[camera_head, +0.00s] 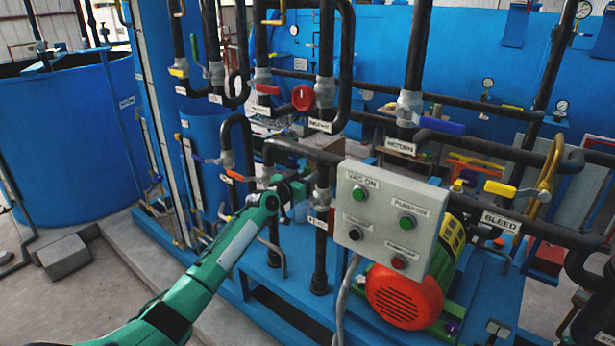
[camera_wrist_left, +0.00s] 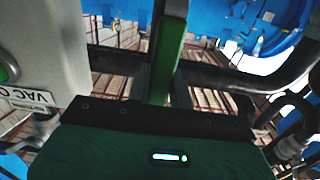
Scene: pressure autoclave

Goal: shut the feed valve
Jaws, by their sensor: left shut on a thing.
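My left gripper (camera_head: 297,191) reaches in from the left and is shut on a valve handle at a vertical dark pipe (camera_head: 321,250), just left of the grey control box. The fingers hide most of this handle, and the label below it is too small and covered to read, so I cannot confirm it says feed. The control box edge is close on the left there. My right gripper is not in view.
The grey control box (camera_head: 388,215) with several buttons stands right beside the gripper. A red motor (camera_head: 404,296) is below it. A red valve handle (camera_head: 303,98), a blue handle (camera_head: 442,126) and a yellow handle (camera_head: 500,188) sit on nearby pipes. A blue tank (camera_head: 70,140) is at left.

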